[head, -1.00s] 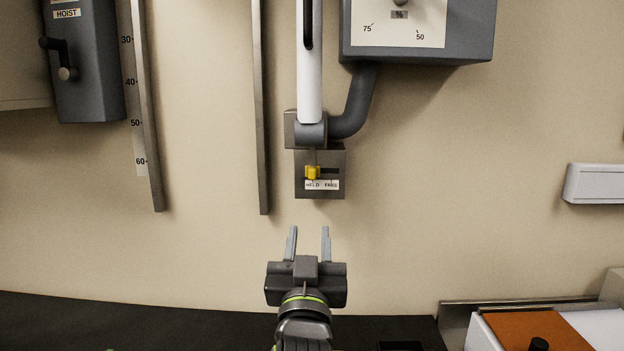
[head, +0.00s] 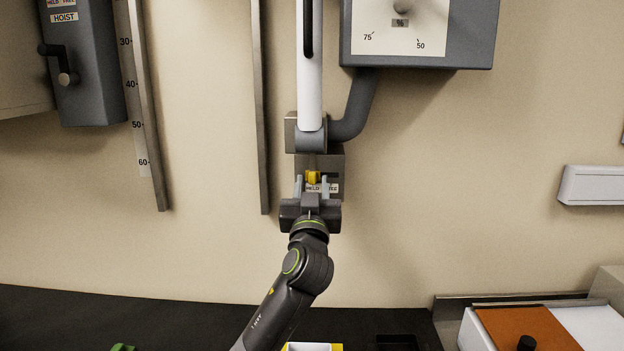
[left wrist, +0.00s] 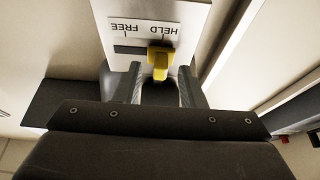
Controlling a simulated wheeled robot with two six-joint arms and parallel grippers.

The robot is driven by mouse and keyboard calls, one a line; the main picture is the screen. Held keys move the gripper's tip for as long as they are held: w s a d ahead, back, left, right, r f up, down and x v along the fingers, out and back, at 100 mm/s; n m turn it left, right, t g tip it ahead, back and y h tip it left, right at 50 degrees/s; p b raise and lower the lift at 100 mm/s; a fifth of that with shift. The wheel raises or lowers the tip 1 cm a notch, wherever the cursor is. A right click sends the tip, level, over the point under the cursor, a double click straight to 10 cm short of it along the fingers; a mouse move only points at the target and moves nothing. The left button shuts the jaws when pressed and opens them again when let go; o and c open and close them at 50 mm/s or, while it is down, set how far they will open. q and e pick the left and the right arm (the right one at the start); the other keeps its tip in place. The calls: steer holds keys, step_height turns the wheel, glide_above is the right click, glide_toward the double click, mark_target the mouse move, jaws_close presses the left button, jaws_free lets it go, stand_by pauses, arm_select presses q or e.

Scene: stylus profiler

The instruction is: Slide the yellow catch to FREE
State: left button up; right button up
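The yellow catch (head: 313,177) sits at the HELD end of the slot in a small grey plate (head: 338,160) on the wall. In the left wrist view the catch (left wrist: 160,60) is upside down beside the HELD label, and the dark slot (left wrist: 128,50) runs towards FREE. My left gripper (head: 311,183) is at the plate with its fingers open. In the left wrist view the fingertips (left wrist: 160,76) stand on either side of the catch with a visible gap. The gripper hides part of the label in the head view. My right gripper is not in view.
A white tube (head: 310,80) and a grey curved pipe (head: 355,110) sit just above the plate. A metal rail (head: 260,130) runs down the wall to the left. A grey dial box (head: 470,40) is at the upper right. The wall below is clear.

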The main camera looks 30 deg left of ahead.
arm_select(q)
steer(key=shift+w+a+r, duration=0.1)
steer(key=shift+w+a, duration=0.05)
steer(key=shift+w, duration=0.05)
jaws_close()
stand_by(0.3)
steer(key=shift+w+d, duration=0.15)
steer(key=shift+d, duration=0.05)
steer(key=w+d+b, duration=0.2)
steer(key=d, duration=0.1)
steer(key=shift+d, duration=0.15)
steer(key=shift+s, duration=0.1)
